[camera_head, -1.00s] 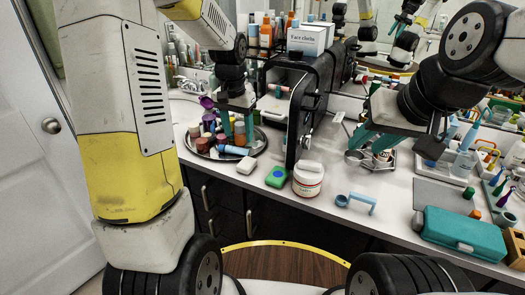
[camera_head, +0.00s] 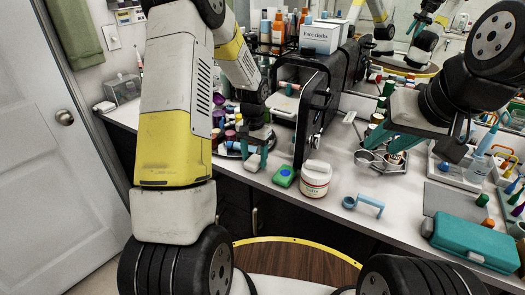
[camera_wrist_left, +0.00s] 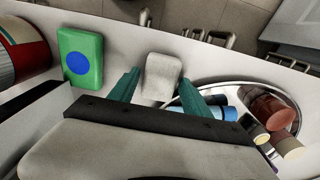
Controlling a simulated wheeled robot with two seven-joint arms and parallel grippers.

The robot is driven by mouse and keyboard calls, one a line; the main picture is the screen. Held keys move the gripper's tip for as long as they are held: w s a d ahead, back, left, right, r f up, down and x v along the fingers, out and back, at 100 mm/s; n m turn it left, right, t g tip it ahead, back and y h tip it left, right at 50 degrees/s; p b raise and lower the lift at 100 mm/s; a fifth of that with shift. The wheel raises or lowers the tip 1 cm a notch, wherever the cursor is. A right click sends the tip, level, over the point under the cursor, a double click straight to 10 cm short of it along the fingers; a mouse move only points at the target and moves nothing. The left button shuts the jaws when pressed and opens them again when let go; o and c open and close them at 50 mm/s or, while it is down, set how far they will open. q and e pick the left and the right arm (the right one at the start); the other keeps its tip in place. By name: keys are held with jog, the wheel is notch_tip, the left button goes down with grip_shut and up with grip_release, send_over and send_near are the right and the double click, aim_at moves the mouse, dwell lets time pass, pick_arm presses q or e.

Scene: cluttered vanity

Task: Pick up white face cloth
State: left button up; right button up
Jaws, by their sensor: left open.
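A small white rounded slab, which looks like the folded white face cloth (camera_head: 252,163), lies flat near the counter's front edge. It also shows in the left wrist view (camera_wrist_left: 162,76), lying between the two teal fingertips. My left gripper (camera_head: 256,154) is open above the slab, its fingers on either side; whether they touch it is not clear. A white box labelled "Face cloths" (camera_head: 320,38) stands on the black shelf unit.
A green soap-like block with a blue spot (camera_head: 285,176) and a white jar (camera_head: 316,178) stand right of the slab. A round tray (camera_wrist_left: 262,92) with several bottles is on its other side. A light blue handled item (camera_head: 364,203) and a teal case (camera_head: 472,244) lie further right.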

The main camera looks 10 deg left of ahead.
aim_at(254, 160)
pick_arm(q)
jog(key=c, duration=1.1)
jog(key=shift+r, duration=0.6)
notch_tip(254, 160, up, 2)
jog(key=shift+r, duration=0.15)
jog(key=s, duration=0.5)
jog(key=s+d+r, duration=0.1)
jog(key=s, duration=0.4)
jog(key=s+d, duration=0.1)
jog(key=s, duration=0.5)
jog(key=shift+r, duration=0.2)
